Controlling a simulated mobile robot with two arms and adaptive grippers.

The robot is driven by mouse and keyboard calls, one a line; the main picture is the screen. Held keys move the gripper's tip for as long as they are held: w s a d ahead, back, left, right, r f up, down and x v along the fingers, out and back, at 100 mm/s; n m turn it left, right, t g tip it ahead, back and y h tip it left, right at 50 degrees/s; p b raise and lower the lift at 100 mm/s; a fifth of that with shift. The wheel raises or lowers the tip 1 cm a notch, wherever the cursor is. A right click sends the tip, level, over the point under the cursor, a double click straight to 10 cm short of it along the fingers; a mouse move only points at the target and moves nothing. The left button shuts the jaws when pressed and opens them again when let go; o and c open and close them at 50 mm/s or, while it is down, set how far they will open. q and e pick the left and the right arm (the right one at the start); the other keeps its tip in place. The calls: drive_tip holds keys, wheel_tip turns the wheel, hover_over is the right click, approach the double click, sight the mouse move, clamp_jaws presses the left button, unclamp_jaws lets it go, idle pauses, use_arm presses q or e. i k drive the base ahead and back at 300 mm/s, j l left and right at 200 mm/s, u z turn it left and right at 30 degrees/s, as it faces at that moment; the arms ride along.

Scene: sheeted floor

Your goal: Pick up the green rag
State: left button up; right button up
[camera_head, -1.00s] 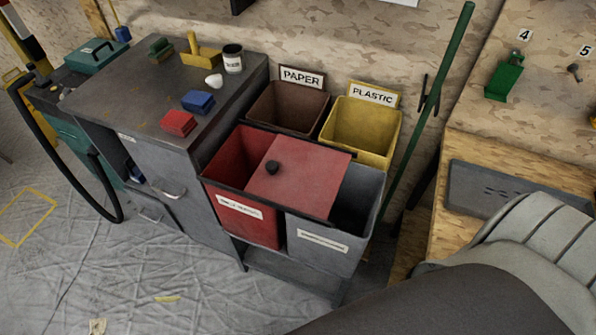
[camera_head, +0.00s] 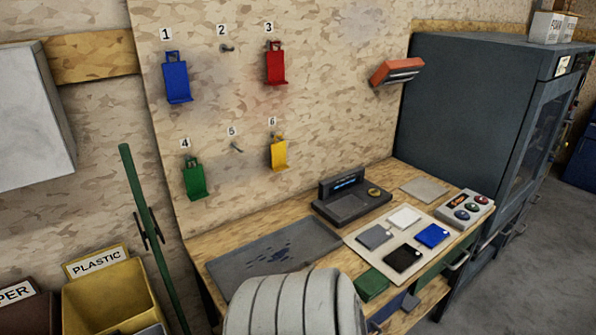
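I cannot pick out a green rag for certain. A small flat-sided green item (camera_head: 370,284) lies at the front edge of the workbench (camera_head: 215,262); I cannot tell if it is cloth or a block. A green holder (camera_head: 194,178) hangs on the wall under number 4. Neither of my grippers shows in the head view. A pale ribbed part of my own body covers the front middle of the bench.
On the bench are a dark grey mat (camera_head: 270,255), a black device (camera_head: 350,200), a white board (camera_head: 375,262) with several coloured squares and a button box (camera_head: 464,208). A yellow PLASTIC bin (camera_head: 110,300) and green pole (camera_head: 150,230) stand left. A dark cabinet (camera_head: 460,120) stands right.

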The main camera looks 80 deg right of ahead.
sight(371, 283)
drive_tip(key=k+l+z, duration=0.15)
drive_tip(key=z, duration=2.95)
